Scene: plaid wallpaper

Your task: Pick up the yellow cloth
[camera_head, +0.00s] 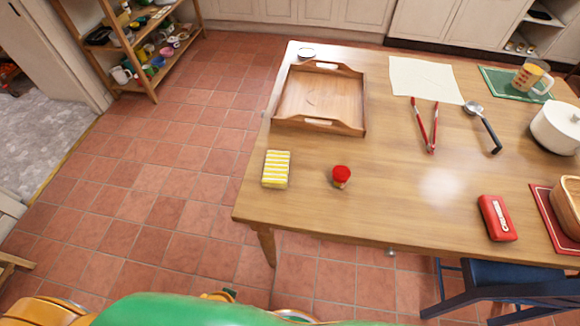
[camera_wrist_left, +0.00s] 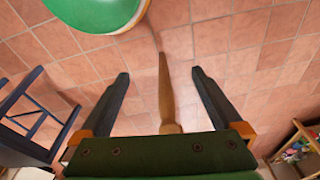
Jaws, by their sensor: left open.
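The yellow cloth (camera_head: 276,169) is a small folded block with yellow and white stripes. It lies flat on the wooden table near its left edge in the head view. My left gripper (camera_wrist_left: 159,73) shows in the left wrist view with its two dark fingers spread wide and nothing held. The tiled floor and a wooden table leg (camera_wrist_left: 165,88) appear beyond the fingers. The cloth is not in the wrist view. No fingers of either gripper show clearly in the head view, and my right gripper is not in view.
On the table (camera_head: 390,180), a wooden tray (camera_head: 318,124) stands behind the cloth and a red-topped jar (camera_head: 341,176) to its right. Red tongs (camera_head: 427,128), a red case (camera_head: 497,218) and a white pot (camera_head: 557,128) are farther right. A blue chair (camera_head: 500,285) stands at the front.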

